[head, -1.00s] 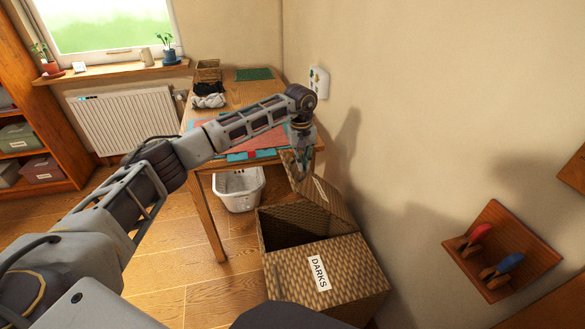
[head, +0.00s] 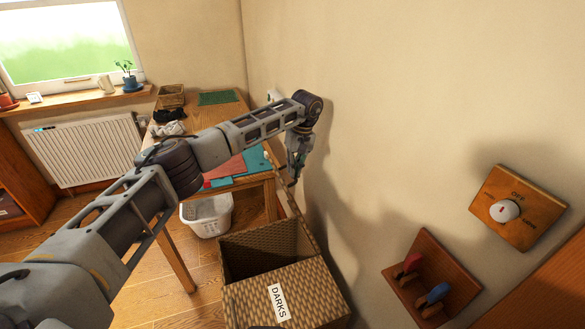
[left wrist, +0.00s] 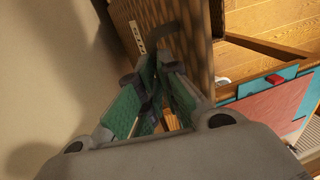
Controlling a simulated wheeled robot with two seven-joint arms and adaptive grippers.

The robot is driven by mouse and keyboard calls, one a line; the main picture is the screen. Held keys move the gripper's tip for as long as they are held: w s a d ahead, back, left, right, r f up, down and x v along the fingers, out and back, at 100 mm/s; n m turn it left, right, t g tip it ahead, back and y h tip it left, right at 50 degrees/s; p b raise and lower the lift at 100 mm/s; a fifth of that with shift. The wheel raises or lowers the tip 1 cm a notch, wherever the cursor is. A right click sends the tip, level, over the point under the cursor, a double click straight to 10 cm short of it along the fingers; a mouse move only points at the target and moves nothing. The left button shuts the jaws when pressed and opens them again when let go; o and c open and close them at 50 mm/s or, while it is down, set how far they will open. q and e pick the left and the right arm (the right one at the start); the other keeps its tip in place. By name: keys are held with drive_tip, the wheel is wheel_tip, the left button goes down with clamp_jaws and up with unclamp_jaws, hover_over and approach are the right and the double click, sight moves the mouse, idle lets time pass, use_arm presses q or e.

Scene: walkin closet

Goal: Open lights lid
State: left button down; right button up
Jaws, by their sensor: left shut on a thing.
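A woven hamper stands by the wall. Its front lid (head: 290,291), labelled DARKS, is closed. The compartment (head: 262,248) behind it is open, with a dark interior. That compartment's lid (head: 297,212) stands raised and is seen nearly edge-on. My left gripper (head: 293,178) is at the lid's top edge. In the left wrist view the green-padded fingers (left wrist: 153,103) are shut around a dark handle or strap (left wrist: 158,45) on the woven lid (left wrist: 187,50). A white label (left wrist: 138,38) shows on it, its text unreadable. The exact contact is partly hidden. My right gripper is not in view.
A wooden table (head: 258,180) with folded cloth stands behind the hamper, with a white basket (head: 207,215) beneath. The wall is close on the right, bearing a wooden peg rack (head: 432,280) and a dial plate (head: 518,208). Floor is free left of the hamper.

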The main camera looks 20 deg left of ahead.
use_arm(q)
drive_tip(key=shift+d+f, duration=0.3)
drive_tip(key=shift+f, duration=0.2)
drive_tip(key=shift+d+f, duration=0.3)
drive_tip(key=shift+f, duration=0.2)
drive_tip(key=shift+s, duration=0.1)
drive_tip(key=c, duration=1.7)
unclamp_jaws()
drive_tip(key=shift+o, duration=0.9)
drive_tip(key=shift+f, duration=0.1)
wheel_tip(320, 180, up, 13)
drive_tip(key=w+d, duration=0.1)
drive_tip(key=w, duration=0.1)
drive_tip(key=shift+d, duration=0.2)
drive_tip(key=shift+f, duration=0.1)
